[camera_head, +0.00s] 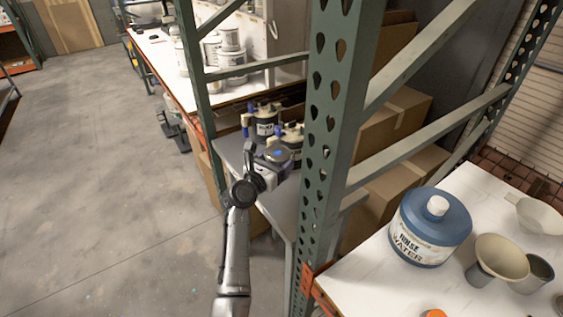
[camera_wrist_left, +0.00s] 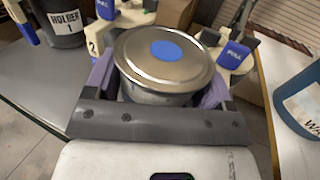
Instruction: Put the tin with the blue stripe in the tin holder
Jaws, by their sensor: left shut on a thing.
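A tin (camera_wrist_left: 140,72) with a silver lid and a blue round spot sits between the purple fingers of my left gripper (camera_wrist_left: 160,88), which is shut on it. A stripe on its side cannot be made out. In the head view the tin (camera_head: 277,153) is at the near end of a grey shelf, with my left gripper (camera_head: 260,168) at its left. A dark holder labelled "HOLDER 1" (camera_wrist_left: 67,22) stands left of the tin.
A green rack post (camera_head: 325,130) stands close right of my left arm. A blue-topped rinse water jug (camera_head: 432,226) and funnels (camera_head: 500,256) are on the white table at right. White tins (camera_head: 230,50) stand on the far bench. Floor at left is clear.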

